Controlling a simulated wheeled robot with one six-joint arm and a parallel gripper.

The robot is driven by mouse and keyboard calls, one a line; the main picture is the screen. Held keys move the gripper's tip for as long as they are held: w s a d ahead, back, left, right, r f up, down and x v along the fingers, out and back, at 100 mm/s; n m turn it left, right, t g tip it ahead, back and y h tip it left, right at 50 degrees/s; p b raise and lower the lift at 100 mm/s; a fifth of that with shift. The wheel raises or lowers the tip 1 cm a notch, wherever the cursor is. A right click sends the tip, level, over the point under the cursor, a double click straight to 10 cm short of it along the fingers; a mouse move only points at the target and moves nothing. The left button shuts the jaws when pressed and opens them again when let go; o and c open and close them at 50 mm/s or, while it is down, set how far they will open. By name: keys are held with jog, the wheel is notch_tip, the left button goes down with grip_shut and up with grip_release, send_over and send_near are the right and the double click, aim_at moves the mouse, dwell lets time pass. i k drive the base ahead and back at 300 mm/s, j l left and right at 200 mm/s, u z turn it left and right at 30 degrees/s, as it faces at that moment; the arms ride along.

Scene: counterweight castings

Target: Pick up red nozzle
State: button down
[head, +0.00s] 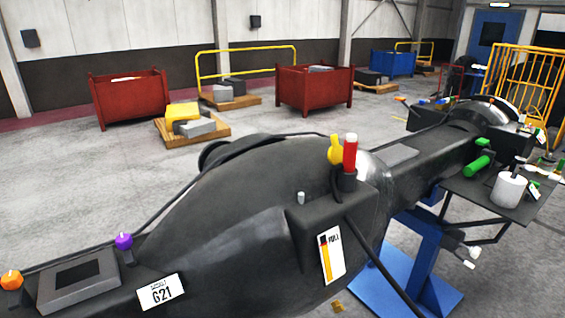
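The red nozzle (350,152) is an upright red cylinder in a dark holder (347,182) on top of a block-like part of a large black casting (240,220). A yellow knobbed piece (335,150) stands right beside it on the left, and I cannot tell whether they touch. A white label marked FULL (331,255) is on the block's face below. My gripper is not in view.
A small grey peg (301,198) stands left of the nozzle on the block. A black hose or rod (385,268) runs down from the block. A green cylinder (477,165) and a white cylinder (508,189) are at right. Red bins (130,97) stand behind on open floor.

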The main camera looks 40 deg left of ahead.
aim_at(348, 171)
jog(key=u, duration=1.3)
